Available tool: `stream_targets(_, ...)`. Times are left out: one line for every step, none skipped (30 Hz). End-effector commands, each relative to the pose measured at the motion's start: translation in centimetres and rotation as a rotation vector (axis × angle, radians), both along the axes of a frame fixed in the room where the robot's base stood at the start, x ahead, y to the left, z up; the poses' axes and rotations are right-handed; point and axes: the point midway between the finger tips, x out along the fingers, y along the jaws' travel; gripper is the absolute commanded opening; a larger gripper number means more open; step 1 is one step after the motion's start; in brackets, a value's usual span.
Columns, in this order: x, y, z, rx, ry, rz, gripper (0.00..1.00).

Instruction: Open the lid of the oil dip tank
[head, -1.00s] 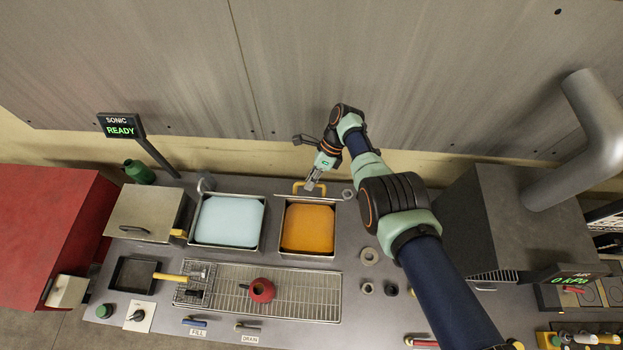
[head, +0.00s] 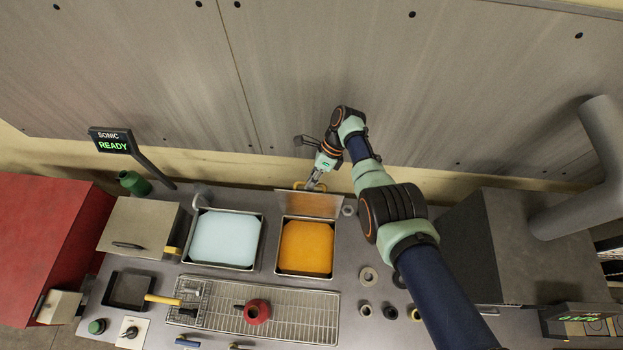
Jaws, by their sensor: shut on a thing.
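The oil dip tank (head: 281,262) is a square steel tank filled with orange fluid, in the middle of the bench. Its grey lid (head: 305,205) stands raised at the tank's back edge, and the orange fluid is uncovered. A yellow handle (head: 298,185) shows at the lid's top edge. My gripper (head: 314,184) is at this top edge, pointing down, and shut on the handle. The fingertips are small in view and the exact grip is partly hidden.
A tank of pale blue fluid (head: 225,238) is to the left, then a closed steel box (head: 140,225). A wire rack (head: 300,312) with a red pot (head: 257,311) lies in front. A grey wall rises close behind my gripper.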

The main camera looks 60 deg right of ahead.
Motion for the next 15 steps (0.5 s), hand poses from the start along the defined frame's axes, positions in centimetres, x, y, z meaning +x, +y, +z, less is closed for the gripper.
stream_targets(-0.19,0.09,-0.32,0.001,0.007,-0.001,0.0)
stream_targets(-0.19,0.09,-0.32,0.001,0.007,0.0,0.0)
stream_targets(-0.19,0.09,-0.32,0.001,0.007,0.0,0.0)
stream_targets(-0.19,0.08,-0.31,0.001,0.007,0.0,0.0)
stream_targets(-0.18,0.08,-0.31,0.001,0.007,0.0,0.0)
stream_targets(-0.19,0.08,-0.3,0.001,0.006,-0.001,0.0)
stream_targets(-0.18,0.08,-0.3,0.001,0.006,-0.001,0.0)
stream_targets(-0.18,0.08,-0.29,0.001,0.006,-0.001,0.0)
stream_targets(-0.18,0.08,-0.27,0.001,0.006,-0.001,0.0)
stream_targets(-0.17,0.08,-0.27,0.001,0.006,-0.001,0.0)
stream_targets(-0.18,0.07,-0.26,0.001,0.006,-0.001,0.0)
stream_targets(-0.18,0.08,-0.26,0.001,0.006,-0.001,0.0)
stream_targets(-0.17,0.08,-0.25,0.001,0.006,-0.001,0.0)
stream_targets(-0.17,0.08,-0.25,0.002,0.006,0.0,0.18)
stream_targets(-0.16,0.08,-0.22,0.003,0.005,-0.001,0.25)
